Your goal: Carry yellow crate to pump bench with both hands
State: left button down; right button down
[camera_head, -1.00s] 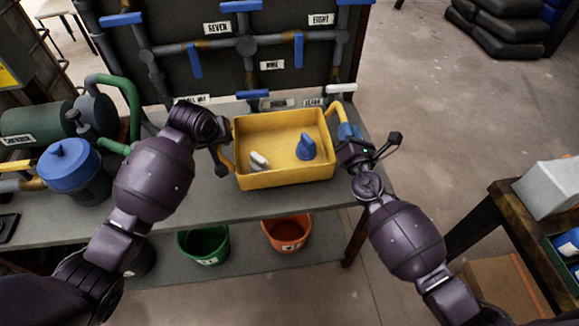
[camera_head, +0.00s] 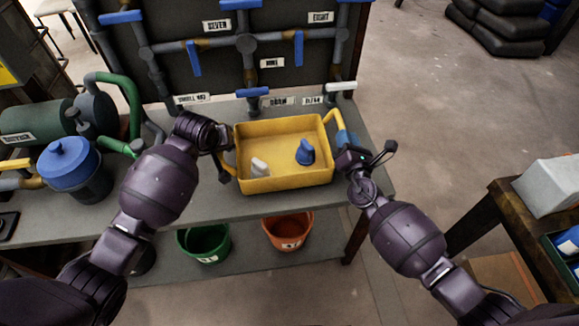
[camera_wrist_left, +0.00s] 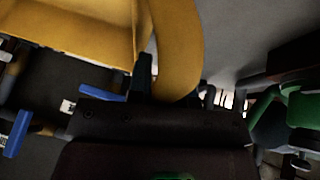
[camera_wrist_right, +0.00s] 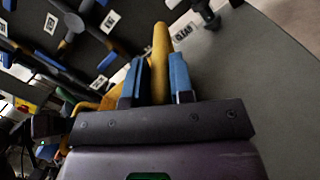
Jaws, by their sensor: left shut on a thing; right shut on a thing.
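The yellow crate (camera_head: 285,182) is level over the grey bench (camera_head: 190,223) in front of the pipe board; whether it touches the top I cannot tell. A blue piece (camera_head: 305,153) and a whitish piece (camera_head: 260,167) lie inside it. My left gripper (camera_head: 224,167) is shut on the crate's left handle, partly hidden in the head view; the curved handle fills the left wrist view (camera_wrist_left: 178,50). My right gripper (camera_head: 345,138) is shut on the right handle, which shows between blue fingers in the right wrist view (camera_wrist_right: 160,62).
A green pump (camera_head: 40,122) and a blue-lidded pot (camera_head: 70,165) stand on the bench at left. The pipe board (camera_head: 270,45) rises behind. Green (camera_head: 205,243) and orange (camera_head: 288,232) buckets sit below. Another table (camera_head: 490,220) stands at right.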

pick_arm(q)
jog(key=shift+f, duration=0.4)
pick_arm(e)
jog(key=shift+f, duration=0.35)
pick_arm(q)
jog(key=c, duration=1.4)
grip_release()
jog(key=shift+f, duration=0.15)
jog(key=shift+c, duration=0.2)
pick_arm(e)
jog(key=c, duration=1.4)
grip_release()
jog(key=shift+f, duration=0.15)
pick_arm(q)
jog(key=o, duration=0.4)
pick_arm(e)
jog(key=o, duration=0.4)
pick_arm(q)
jog(key=v, duration=1.2)
pick_arm(e)
jog(key=s+d+f, duration=0.1)
jog(key=s, duration=1.1)
jog(key=shift+d+f, duration=0.15)
jog(key=shift+d, duration=0.15)
jog(key=shift+w, duration=0.1)
